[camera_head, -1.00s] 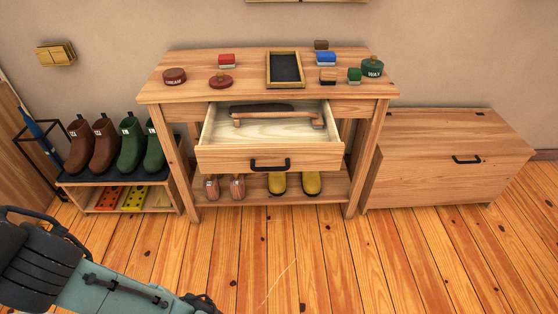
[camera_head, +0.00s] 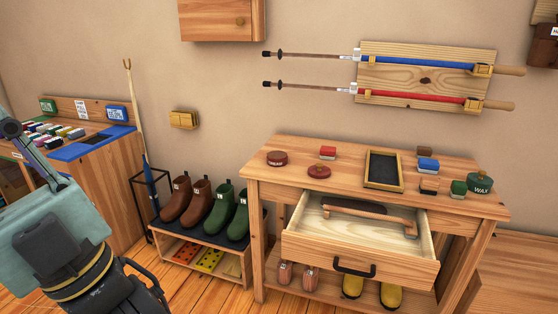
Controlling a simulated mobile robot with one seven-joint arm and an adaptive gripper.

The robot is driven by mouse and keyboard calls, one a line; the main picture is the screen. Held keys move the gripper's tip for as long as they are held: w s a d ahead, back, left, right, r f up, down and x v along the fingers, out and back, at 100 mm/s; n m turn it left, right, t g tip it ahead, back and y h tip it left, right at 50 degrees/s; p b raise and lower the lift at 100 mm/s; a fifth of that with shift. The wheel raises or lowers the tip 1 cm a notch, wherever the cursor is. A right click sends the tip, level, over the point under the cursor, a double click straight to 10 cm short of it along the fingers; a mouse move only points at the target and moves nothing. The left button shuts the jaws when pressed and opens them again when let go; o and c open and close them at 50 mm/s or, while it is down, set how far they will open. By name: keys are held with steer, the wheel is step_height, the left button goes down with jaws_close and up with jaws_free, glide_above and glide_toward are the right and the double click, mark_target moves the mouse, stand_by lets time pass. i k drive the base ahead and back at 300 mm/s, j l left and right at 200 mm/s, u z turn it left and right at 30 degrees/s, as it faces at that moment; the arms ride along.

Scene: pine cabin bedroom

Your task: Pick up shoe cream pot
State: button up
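The shoe cream pot (camera_head: 277,158) is a low, round, dark red pot with a pale label that seems to read CREAM. It stands at the left end of the wooden table's top (camera_head: 290,148). A second dark red round item with a knob (camera_head: 319,171) sits just right of it, near the front edge. My gripper (camera_head: 146,290) shows only in part at the lower left, dark and low, well away from the pot. Its fingertips are not clear, so I cannot tell whether it is open or shut.
The table's drawer (camera_head: 350,262) is pulled open and holds a long-handled brush (camera_head: 368,214). A black-lined tray (camera_head: 384,186), several small blocks and a green wax pot (camera_head: 480,183) share the tabletop. A boot rack (camera_head: 195,255) stands to the left.

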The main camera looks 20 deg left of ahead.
mark_target(277, 158)
steer(key=i+j, duration=0.2)
steer(key=j, duration=0.15)
steer(key=i+j+z, duration=0.15)
steer(key=j, duration=0.2)
steer(key=i+j, duration=0.25)
steer(key=j, duration=0.15)
steer(key=i+j+z, duration=0.15)
steer(key=j, duration=0.2)
steer(key=i+j, duration=0.25)
steer(key=j, duration=0.15)
steer(key=i+j+z, duration=0.15)
steer(key=j, duration=0.25)
steer(key=i+j, duration=0.15)
steer(key=j, duration=0.25)
steer(key=i+j+z, duration=0.15)
steer(key=j, duration=0.25)
